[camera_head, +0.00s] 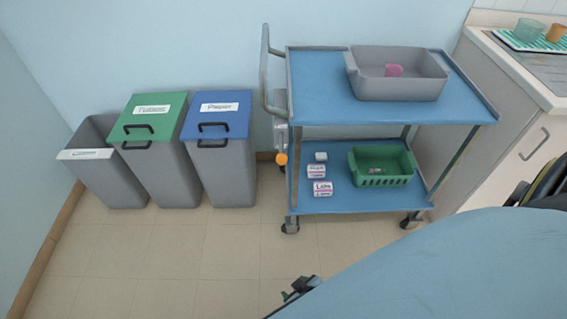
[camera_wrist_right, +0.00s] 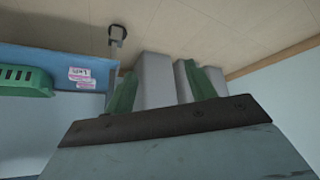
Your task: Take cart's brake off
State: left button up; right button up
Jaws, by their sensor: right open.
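The cart (camera_head: 384,110) has two blue shelves on grey legs with dark casters, and stands against the back wall. A grey push handle (camera_head: 265,75) rises at its left end. Below the handle an orange knob (camera_head: 281,159) sits beside the left legs, just above lower-shelf height; whether it is the brake I cannot tell for certain. In the right wrist view, which is upside down, my right gripper (camera_wrist_right: 164,88) has two green fingers spread apart with nothing between them. The cart's lower shelf (camera_wrist_right: 65,80) and a caster (camera_wrist_right: 117,34) show there, beyond the fingers. My left gripper is not in view.
A grey bin (camera_head: 410,83) holding a pink item stands on the top shelf. A green basket (camera_head: 383,178) and small labelled boxes (camera_head: 320,188) are below. Lidded green (camera_head: 150,107) and blue (camera_head: 217,102) waste bins and an open grey one stand left. A counter (camera_head: 510,60) is right.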

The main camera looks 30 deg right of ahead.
jog(key=w+r+m+t+b, duration=0.1)
jog(key=w+r+t+b, duration=0.25)
jog(key=w, duration=0.65)
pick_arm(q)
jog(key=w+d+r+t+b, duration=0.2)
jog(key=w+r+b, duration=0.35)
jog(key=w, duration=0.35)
pick_arm(e)
jog(key=m+t+h+b, duration=0.4)
jog(key=t+h+b, duration=0.2)
jog(key=h+b, duration=0.1)
send_near(281, 153)
jog(key=x, duration=0.3)
jog(key=shift+w+d+f+p, duration=0.1)
jog(key=shift+w+f+p, duration=0.1)
jog(key=shift+f+p, duration=0.2)
jog(key=x, duration=0.5)
jog(key=shift+w+d, duration=0.1)
jog(key=shift+w, duration=0.15)
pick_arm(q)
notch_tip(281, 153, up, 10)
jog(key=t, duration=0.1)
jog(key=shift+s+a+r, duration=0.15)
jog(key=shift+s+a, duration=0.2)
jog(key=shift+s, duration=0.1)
pick_arm(e)
jog(key=shift+w+d, duration=0.25)
jog(key=shift+w, duration=0.3)
grip_shut()
